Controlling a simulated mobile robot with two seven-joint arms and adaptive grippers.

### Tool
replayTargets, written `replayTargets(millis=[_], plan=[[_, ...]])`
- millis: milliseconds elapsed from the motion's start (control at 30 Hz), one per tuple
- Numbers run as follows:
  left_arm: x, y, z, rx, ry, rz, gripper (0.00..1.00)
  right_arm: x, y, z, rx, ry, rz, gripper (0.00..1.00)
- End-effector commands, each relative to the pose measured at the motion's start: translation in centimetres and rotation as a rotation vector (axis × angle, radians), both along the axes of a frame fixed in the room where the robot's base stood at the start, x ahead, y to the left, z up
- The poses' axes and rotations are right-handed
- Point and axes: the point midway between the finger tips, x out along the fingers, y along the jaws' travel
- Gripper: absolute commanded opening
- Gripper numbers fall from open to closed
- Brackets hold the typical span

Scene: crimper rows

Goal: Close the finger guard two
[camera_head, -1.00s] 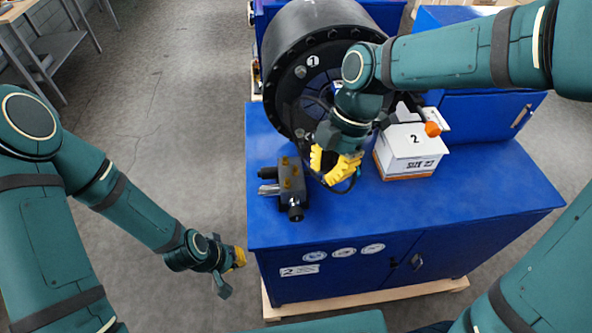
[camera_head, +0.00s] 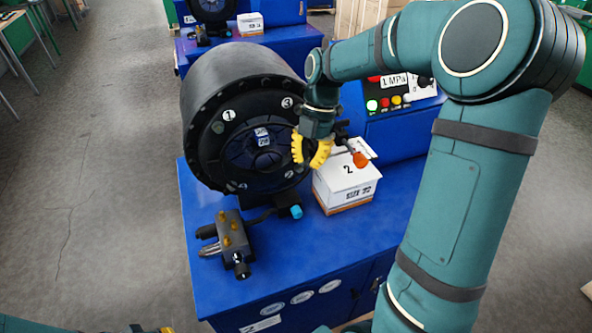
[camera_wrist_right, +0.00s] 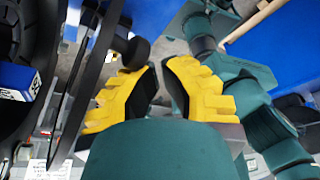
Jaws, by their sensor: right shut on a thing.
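The crimper is a large black drum (camera_head: 215,85) with a bolted round front on the blue cabinet. A dark round guard (camera_head: 215,160) lies across its face, with numbered stickers and a small labelled block (camera_head: 262,137) showing at the middle. My right gripper (camera_head: 312,158) is at the right side of this face, its yellow fingers shut on part of the guard. The wrist view shows a dark knob (camera_wrist_right: 135,48) at the fingertips and a curved dark rim beside them. The gripped spot is mostly hidden. Only a sliver of my left gripper (camera_head: 167,330) shows at the bottom edge.
A white box (camera_head: 345,184) marked 2 stands right of the drum, close to my right gripper. A grey valve block (camera_head: 228,235) with brass knobs sits at the front left. A control panel (camera_head: 395,103) is behind right. Another crimper (camera_head: 212,8) stands farther back.

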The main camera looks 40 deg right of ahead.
Motion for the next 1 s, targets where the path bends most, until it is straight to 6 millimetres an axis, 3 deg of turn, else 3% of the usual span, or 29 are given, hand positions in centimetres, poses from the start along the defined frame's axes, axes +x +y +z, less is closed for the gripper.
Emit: replayTargets(millis=[400, 1000], plan=[[0.0, 0.0, 0.7, -0.001, 0.000, -0.001, 0.00, 2.8, -2.6, 0.0, 0.000, 0.000, -0.015, 0.00], [0.0, 0.0, 0.8, -0.001, 0.000, -0.002, 0.00, 3.3, -3.2, 0.1, -0.007, -0.008, -0.022, 0.00]])
